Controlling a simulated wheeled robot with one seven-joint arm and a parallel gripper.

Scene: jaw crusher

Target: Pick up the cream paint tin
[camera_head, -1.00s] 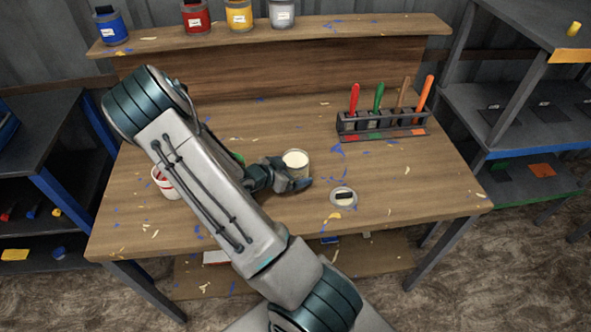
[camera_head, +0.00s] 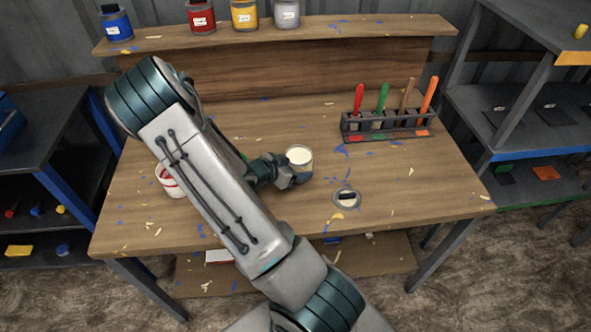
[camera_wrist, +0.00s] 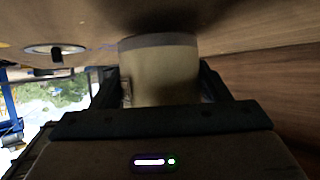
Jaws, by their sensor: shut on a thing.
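The cream paint tin (camera_head: 300,155) is at the middle of the workbench, upright, with its pale top showing. My gripper (camera_head: 298,168) reaches it from the left and is shut on it. In the wrist view the tin (camera_wrist: 160,75) sits between my two fingers (camera_wrist: 163,90), which touch it on both sides. Part of the tin's lower side is hidden by my gripper in the head view. I cannot tell whether its base touches the bench.
A round lid-like disc (camera_head: 347,198) lies right of the tin. A rack (camera_head: 385,124) of colored-handled tools stands behind right. A white-and-red bucket (camera_head: 171,181) is partly behind my arm. Several tins stand on the raised back shelf (camera_head: 330,30). The bench's front right is mostly clear.

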